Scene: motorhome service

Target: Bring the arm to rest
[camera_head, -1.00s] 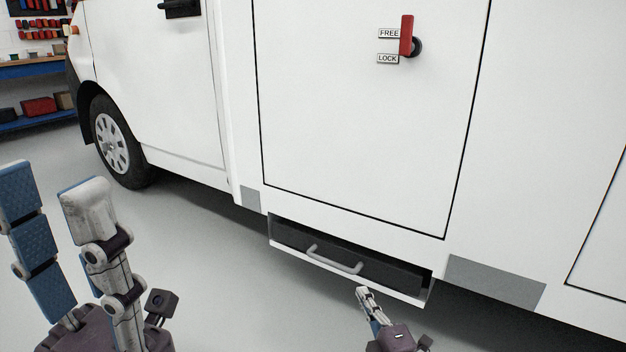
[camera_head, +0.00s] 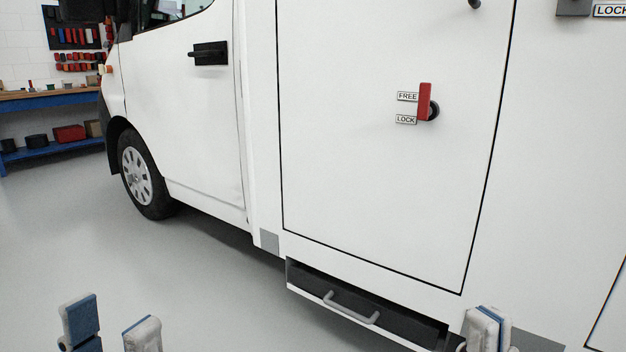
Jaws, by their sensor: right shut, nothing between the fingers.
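My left gripper (camera_head: 111,322) shows at the bottom left edge, with two fingertips apart and nothing seen between them. My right gripper (camera_head: 487,326) shows at the bottom right, shut and empty, with its pale, blue-edged fingertips side by side. In the picture it overlaps the right end of the dark drawer front. I cannot tell how far it stands in front of it. The rest of both arms is out of view below.
The white motorhome (camera_head: 375,190) fills the right. A red lever (camera_head: 424,101) stands upright beside FREE and LOCK labels on its hatch. Below is a dark drawer (camera_head: 405,324) with a grey handle (camera_head: 351,308). A workbench (camera_head: 48,101) stands far left. Grey floor (camera_head: 60,225) is clear.

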